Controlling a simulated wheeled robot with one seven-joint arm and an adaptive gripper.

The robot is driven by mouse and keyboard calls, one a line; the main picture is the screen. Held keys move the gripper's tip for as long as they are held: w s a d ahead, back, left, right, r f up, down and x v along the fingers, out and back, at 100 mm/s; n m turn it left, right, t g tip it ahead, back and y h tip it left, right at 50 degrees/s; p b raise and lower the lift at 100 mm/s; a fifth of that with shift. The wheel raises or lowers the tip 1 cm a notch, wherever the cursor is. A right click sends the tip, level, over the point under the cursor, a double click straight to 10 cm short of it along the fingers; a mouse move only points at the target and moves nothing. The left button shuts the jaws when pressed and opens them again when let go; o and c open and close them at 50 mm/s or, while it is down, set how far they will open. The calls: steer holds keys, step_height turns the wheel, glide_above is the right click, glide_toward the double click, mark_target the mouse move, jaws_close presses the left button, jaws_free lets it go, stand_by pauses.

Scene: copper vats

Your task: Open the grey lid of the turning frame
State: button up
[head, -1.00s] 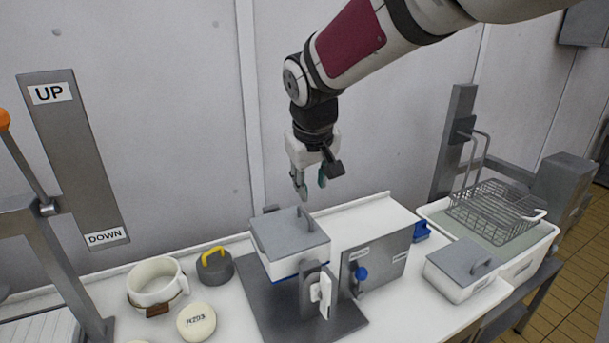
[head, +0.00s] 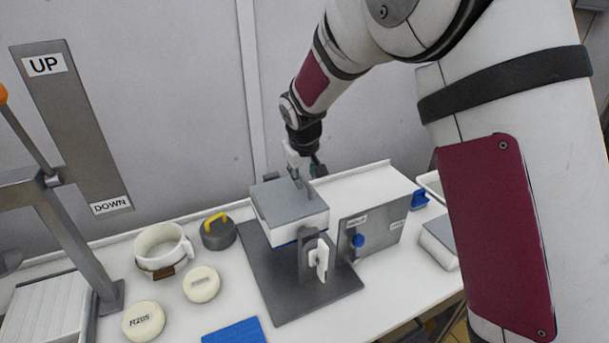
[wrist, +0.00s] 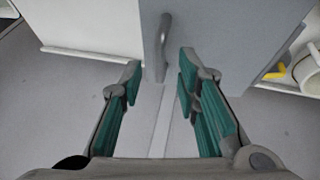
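The turning frame stands on a dark base plate (head: 255,275), holding a white box (head: 300,228) with a grey lid (head: 278,203) on top. The lid is down. In the wrist view the lid (wrist: 225,30) shows with its bar handle (wrist: 164,38) upright from it. My gripper (wrist: 159,80) is open and empty, its green fingers either side of the handle's line, with the handle just beyond the tips. In the head view my gripper (head: 300,178) is just above the lid's back edge and hides most of the handle. Contact cannot be told.
A grey panel with a blue knob (head: 358,240) stands right of the frame. A white mug (head: 162,252), a dark weight with yellow handle (head: 218,234) and round cheeses (head: 201,284) lie left. The wall is close behind. My arm hides the right side.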

steer(key=shift+x, duration=0.85)
steer(key=shift+c, duration=0.4)
jaws_close()
steer(key=shift+a+r, duration=0.1)
